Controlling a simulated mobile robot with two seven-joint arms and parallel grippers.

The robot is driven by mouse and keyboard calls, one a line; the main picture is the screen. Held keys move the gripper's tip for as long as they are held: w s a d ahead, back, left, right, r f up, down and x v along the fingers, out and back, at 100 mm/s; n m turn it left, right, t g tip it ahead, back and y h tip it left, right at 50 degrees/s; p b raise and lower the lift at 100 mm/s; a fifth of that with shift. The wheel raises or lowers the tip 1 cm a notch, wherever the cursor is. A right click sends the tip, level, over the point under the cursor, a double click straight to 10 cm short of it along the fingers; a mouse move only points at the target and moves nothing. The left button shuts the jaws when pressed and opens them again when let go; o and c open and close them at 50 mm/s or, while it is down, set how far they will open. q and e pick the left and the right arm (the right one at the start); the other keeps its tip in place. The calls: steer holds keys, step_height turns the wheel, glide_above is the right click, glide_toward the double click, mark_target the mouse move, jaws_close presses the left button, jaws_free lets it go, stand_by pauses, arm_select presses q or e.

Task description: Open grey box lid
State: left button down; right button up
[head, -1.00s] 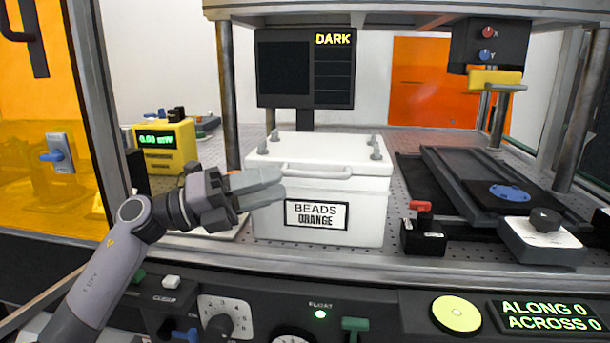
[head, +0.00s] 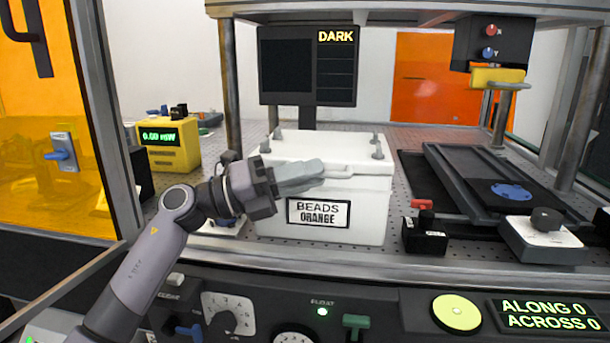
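The light grey box (head: 362,215) stands on the perforated bench in the middle, with a label reading "BEADS ORANGE" on its front. Its lid (head: 325,147) is on and looks closed, with small grey knobs at its corners and a bar handle (head: 345,171) along the front edge. My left gripper (head: 305,175) is in front of the box's upper left front, its fingertips at the left part of the handle, which they partly hide. The fingers look close together; I cannot tell whether they touch or grip the handle. My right gripper is not in view.
A yellow power meter (head: 170,146) stands at the left. A dark monitor (head: 308,68) stands behind the box. A black rail stage (head: 470,185) and a small black block (head: 425,236) are at the right. A control panel (head: 390,308) runs along the front.

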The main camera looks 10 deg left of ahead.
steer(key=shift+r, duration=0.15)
arm_select(q)
steer(key=shift+r+p, duration=0.4)
steer(key=shift+p, duration=0.15)
steer(key=shift+r+n+p, duration=0.4)
steer(key=shift+r+p, duration=0.3)
steer(key=shift+p, duration=0.25)
steer(key=r+p, duration=0.2)
steer(key=r+n+p, duration=0.1)
steer(key=p, duration=0.1)
steer(key=shift+w+r, duration=0.35)
steer(key=shift+w, duration=0.05)
steer(key=w+r+p, duration=0.4)
steer(key=r+p, duration=0.1)
steer(key=r, duration=0.3)
steer(key=shift+r, duration=0.15)
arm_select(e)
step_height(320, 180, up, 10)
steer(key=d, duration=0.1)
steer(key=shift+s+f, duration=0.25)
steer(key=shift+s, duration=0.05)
arm_select(q)
steer(key=shift+w, duration=0.1)
steer(key=c, duration=1.2)
jaws_free()
steer(key=shift+o, duration=0.2)
